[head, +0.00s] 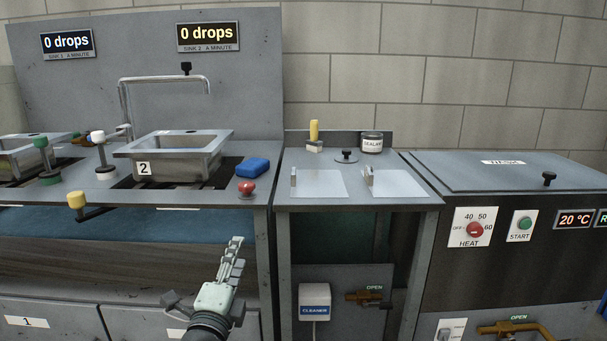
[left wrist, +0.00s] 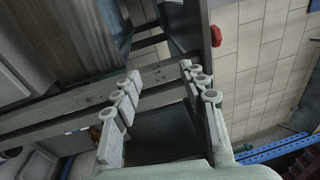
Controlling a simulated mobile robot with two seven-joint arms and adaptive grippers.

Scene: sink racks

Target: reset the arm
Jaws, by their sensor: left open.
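My left gripper (head: 236,243) rises from the bottom centre of the head view, in front of the sink bench (head: 262,197). It points up and away from me. In the left wrist view the two fingers of the left gripper (left wrist: 160,72) stand apart with nothing between them. Part of the bench frame shows beyond them. My right gripper is in neither view.
Sink 2 (head: 133,152), a blue sponge (head: 253,167) and a red knob (head: 246,187) are on the bench. A heated unit (head: 500,174) stands right.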

